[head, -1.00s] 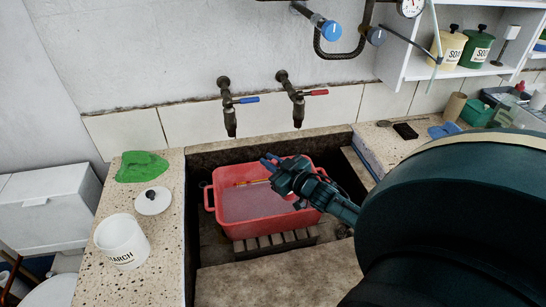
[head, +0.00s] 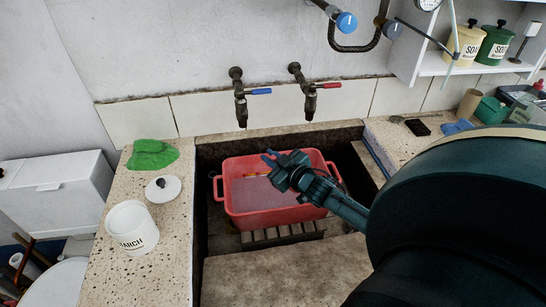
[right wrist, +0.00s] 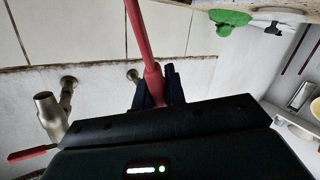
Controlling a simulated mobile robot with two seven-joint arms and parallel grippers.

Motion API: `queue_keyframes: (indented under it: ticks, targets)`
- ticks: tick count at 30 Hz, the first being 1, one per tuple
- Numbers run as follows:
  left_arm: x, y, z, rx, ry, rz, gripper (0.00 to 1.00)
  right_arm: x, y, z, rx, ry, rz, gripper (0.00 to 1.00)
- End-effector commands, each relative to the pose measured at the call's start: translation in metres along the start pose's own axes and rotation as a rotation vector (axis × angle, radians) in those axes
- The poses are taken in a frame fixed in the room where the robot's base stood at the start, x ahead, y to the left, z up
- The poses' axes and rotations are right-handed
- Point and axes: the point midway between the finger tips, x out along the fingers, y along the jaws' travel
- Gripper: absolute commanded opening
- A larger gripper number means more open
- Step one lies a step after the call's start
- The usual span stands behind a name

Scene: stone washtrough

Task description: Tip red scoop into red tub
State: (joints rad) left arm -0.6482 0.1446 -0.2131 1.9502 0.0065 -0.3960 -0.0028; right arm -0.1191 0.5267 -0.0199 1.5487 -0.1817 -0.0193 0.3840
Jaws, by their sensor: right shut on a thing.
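The red tub (head: 240,223) stands in the stone trough, with pale greyish liquid or suds inside. My right gripper (head: 271,158) is above the tub's middle to right part, and its arm comes in from the right. In the right wrist view, the gripper (right wrist: 158,88) is shut on a slim red handle (right wrist: 148,40), which looks like the red scoop's. The handle runs away from the fingers and out of the picture's top. My left gripper is out of view.
Two taps (head: 240,95) (head: 308,92) hang over the trough. A white starch pot (head: 133,228), its lid (head: 163,189) and a green cloth (head: 152,155) are on the left ledge. My right arm hides the right front.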

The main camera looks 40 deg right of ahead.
Motion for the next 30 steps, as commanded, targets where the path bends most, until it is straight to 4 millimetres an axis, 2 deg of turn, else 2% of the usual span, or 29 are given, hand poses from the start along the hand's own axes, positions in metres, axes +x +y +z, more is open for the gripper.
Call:
queue_keyframes:
  ticks: [14, 30]
  targets:
    - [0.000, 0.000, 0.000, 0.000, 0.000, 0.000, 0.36, 0.000, 0.000, 0.000, -0.002, -0.001, 0.000, 0.00]
    - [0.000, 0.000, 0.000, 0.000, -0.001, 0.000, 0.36, 0.013, -0.025, 0.004, -0.154, -0.077, 0.000, 0.00]
